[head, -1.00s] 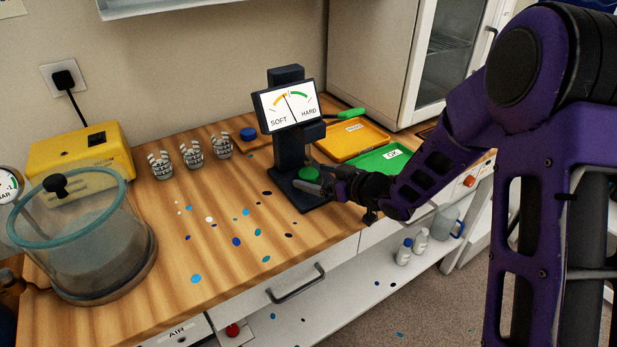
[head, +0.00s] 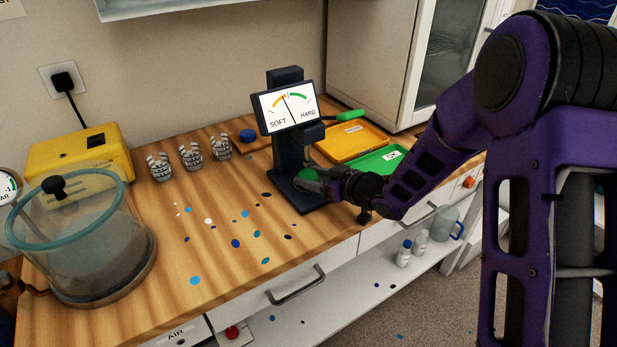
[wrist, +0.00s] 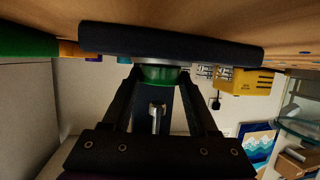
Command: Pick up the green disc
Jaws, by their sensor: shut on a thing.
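The green disc (head: 307,174) is on the dark base of the gauge stand (head: 286,112), under its SOFT/HARD dial. In the head view my gripper (head: 313,181) is at the disc from the right and front and partly covers it. In the wrist view, which looks upside down, the disc (wrist: 162,75) is between my two fingertips (wrist: 163,80). My gripper is shut on it. The disc seems to be still against the stand's plate; I see no clear gap.
A green OK tray (head: 372,163) and an orange tray (head: 340,151) lie right of the stand. Several striped cups (head: 191,157) stand at the back. A glass vacuum chamber (head: 85,245) is at the left. Small coloured spots dot the worktop.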

